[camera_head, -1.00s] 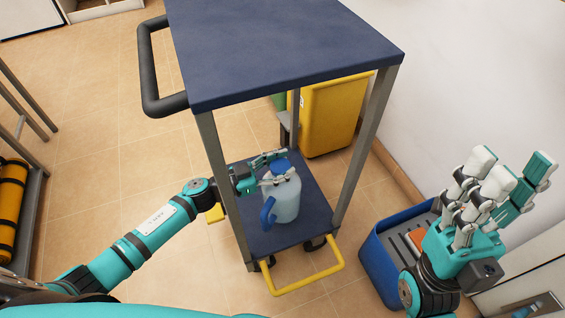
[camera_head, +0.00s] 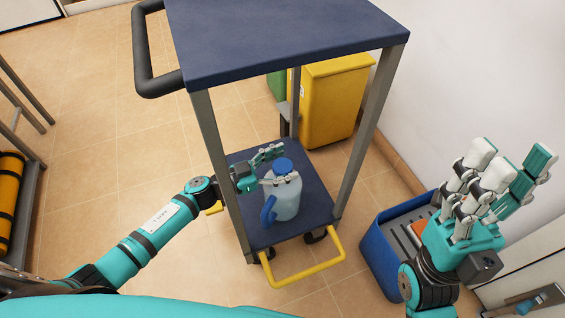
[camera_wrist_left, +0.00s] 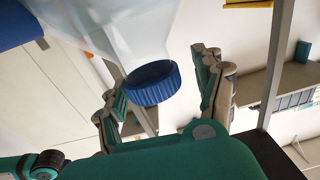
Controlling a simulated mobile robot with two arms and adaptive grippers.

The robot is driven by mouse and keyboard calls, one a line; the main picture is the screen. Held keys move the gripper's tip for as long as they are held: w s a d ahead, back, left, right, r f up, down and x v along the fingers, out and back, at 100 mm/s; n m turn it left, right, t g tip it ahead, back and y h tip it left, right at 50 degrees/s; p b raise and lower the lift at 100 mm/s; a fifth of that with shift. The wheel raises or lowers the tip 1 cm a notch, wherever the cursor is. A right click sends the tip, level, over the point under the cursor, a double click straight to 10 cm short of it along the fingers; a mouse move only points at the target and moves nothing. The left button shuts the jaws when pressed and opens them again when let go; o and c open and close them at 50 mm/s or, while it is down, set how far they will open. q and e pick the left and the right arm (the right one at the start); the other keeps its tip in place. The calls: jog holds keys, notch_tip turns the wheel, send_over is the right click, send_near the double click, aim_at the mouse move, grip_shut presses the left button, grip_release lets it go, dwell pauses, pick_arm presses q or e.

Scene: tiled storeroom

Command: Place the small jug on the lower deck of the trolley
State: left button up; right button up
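The small jug (camera_head: 284,198) is pale and translucent with a blue cap (camera_head: 283,165) and a blue handle. It stands upright on the blue lower deck (camera_head: 314,205) of the trolley. My left gripper (camera_head: 268,166) reaches in past the trolley's front left post, at the height of the cap. In the left wrist view its fingers (camera_wrist_left: 165,90) are apart on either side of the blue cap (camera_wrist_left: 152,83), with gaps showing. The jug's base is out of that view. My right gripper (camera_head: 506,172) is raised at the right, open and empty.
The trolley's upper deck (camera_head: 290,40) overhangs the lower deck, with grey posts at the corners. A yellow bar (camera_head: 306,270) sticks out in front. A yellow bin (camera_head: 333,100) stands behind. A blue crate (camera_head: 385,255) is on the floor at the right.

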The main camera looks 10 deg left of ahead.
pick_arm(q)
jog(key=p+v, duration=0.3)
jog(key=v, duration=0.9)
jog(key=shift+s, duration=0.1)
